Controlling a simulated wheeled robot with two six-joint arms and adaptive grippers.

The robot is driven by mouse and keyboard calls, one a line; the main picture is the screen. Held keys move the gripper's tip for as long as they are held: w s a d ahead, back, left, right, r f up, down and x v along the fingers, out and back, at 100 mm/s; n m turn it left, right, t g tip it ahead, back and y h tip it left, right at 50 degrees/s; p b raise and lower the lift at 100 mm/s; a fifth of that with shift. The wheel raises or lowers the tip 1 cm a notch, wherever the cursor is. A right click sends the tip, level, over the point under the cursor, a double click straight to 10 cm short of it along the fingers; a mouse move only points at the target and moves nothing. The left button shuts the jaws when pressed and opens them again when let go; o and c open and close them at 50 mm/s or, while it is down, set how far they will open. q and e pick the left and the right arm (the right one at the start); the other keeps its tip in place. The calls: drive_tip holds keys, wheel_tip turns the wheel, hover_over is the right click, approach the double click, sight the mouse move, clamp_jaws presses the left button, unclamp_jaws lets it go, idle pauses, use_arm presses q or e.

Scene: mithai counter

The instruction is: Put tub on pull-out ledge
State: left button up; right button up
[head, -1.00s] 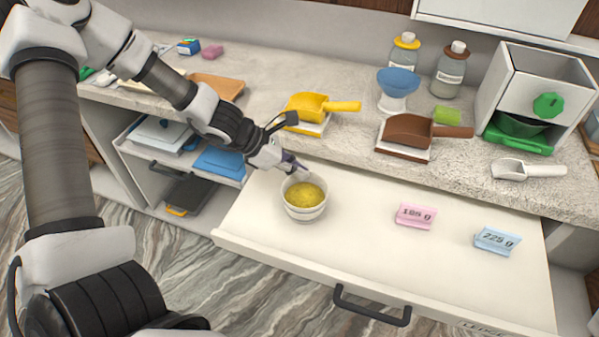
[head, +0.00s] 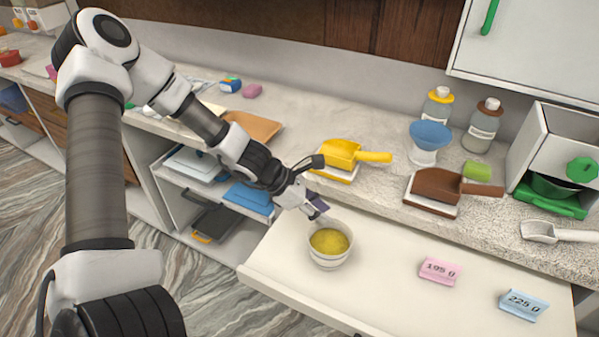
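The tub (head: 331,259) is a small white round tub with yellow contents. It stands upright on the white pull-out ledge (head: 400,302), towards its left end. My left gripper (head: 317,211) is at the tub's back-left rim, with its tips close to the rim. I cannot tell whether the tips touch the rim or whether the fingers are open. My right gripper is not in view.
A pink 195 g card (head: 440,271) and a blue 225 g card (head: 524,305) stand on the ledge to the right of the tub. The ledge between tub and pink card is clear.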

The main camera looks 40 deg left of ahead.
use_arm(q)
drive_tip(key=p+v, duration=1)
drive_tip(key=p, duration=0.5)
drive_tip(key=s+d+f+m+g+y, duration=0.1)
drive_tip(key=s+f+m+y, duration=0.1)
drive_tip(key=m, duration=0.3)
drive_tip(key=s+d+f+m+g+y, duration=0.2)
drive_tip(key=s+f+m, duration=0.1)
drive_tip(key=s+m, duration=0.1)
drive_tip(key=s+d+f+m+g+y, duration=0.1)
drive_tip(key=s+f+m+g, duration=0.1)
drive_tip(key=s+m, duration=0.3)
drive_tip(key=shift+d+f+m+y, duration=0.3)
drive_tip(key=shift+f+y, duration=0.1)
drive_tip(key=shift+f, duration=0.15)
drive_tip(key=s+d+f+m, duration=0.2)
drive_tip(key=s+d+m, duration=0.5)
drive_tip(key=m, duration=0.4)
drive_tip(key=shift+f+g+y, duration=0.3)
drive_tip(key=shift+f+y, duration=0.05)
drive_tip(key=shift+y, duration=0.05)
drive_tip(key=shift+s+d, duration=0.1)
drive_tip(key=shift+d, duration=0.05)
